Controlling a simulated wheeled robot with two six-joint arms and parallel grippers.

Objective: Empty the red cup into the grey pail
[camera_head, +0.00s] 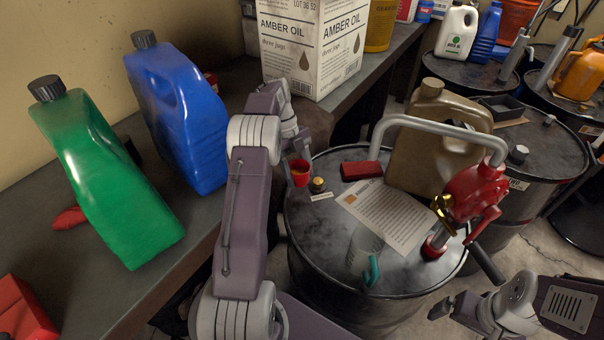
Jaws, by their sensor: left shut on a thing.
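My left gripper (295,157) is shut on the red cup, mostly hidden behind my own arm links. The cup looks roughly upright; I cannot tell whether it touches the drum top. I cannot make out a grey pail in this view. My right gripper (441,305) is low at the right, in front of the drum and away from the cup; its jaw gap is too small to judge.
The near drum (318,239) bears a red block (361,170), a paper sheet (388,212), a clear teal-spouted container (366,246), a tan jug (431,140) and a red pump (474,190). Green (112,180) and blue (180,115) jugs and an oil box (312,50) stand on the bench.

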